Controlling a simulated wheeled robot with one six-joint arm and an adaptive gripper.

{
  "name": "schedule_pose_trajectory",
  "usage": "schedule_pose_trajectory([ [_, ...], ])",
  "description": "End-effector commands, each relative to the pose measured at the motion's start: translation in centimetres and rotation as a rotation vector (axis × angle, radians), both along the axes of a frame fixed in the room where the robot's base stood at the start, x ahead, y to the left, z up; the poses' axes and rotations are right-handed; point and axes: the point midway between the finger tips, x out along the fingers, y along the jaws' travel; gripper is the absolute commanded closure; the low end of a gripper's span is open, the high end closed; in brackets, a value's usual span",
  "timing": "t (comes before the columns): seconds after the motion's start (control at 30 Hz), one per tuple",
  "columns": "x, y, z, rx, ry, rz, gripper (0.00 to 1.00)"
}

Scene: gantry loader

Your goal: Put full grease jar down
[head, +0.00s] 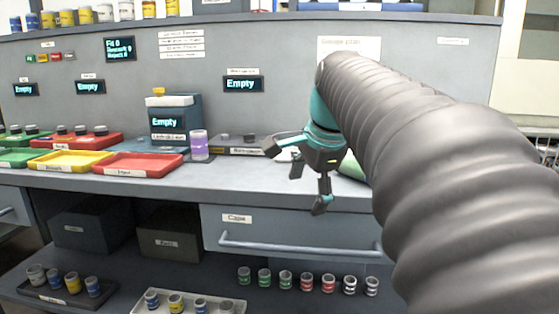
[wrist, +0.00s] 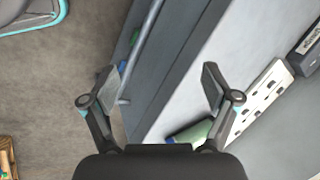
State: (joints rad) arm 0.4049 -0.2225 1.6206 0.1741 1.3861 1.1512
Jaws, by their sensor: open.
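A jar with purple contents (head: 199,145) stands upright on the counter, between the red tray and the grey rack. It is the only purple jar I see, and I cannot read a label that marks it as the full grease jar. My gripper (head: 296,178) is open and empty, over the counter's front edge to the right of this jar and apart from it. In the wrist view my gripper (wrist: 160,88) has its fingers wide apart with nothing between them. The wrist view does not show the purple jar.
A red tray (head: 137,173) and a yellow tray (head: 70,162) lie left of the jar. A blue-grey machine (head: 175,123) reading "Empty" stands behind. A green object (head: 352,166) lies right of my gripper. The Caps drawer (head: 290,228) is shut. Several small jars stand below.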

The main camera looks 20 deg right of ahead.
Motion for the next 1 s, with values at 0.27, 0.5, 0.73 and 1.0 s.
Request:
schedule_pose_trajectory([
  [0.27,3.6,-10.5,7.9,0.307,0.039,-0.666,0.13],
  [0.5,3.6,-17.5,11.2,0.500,0.066,-1.095,0.13],
  [0.73,3.1,-19.9,11.7,0.570,0.079,-1.255,0.13],
  [1.0,4.4,-19.7,8.0,0.576,0.083,-1.263,0.13],
])
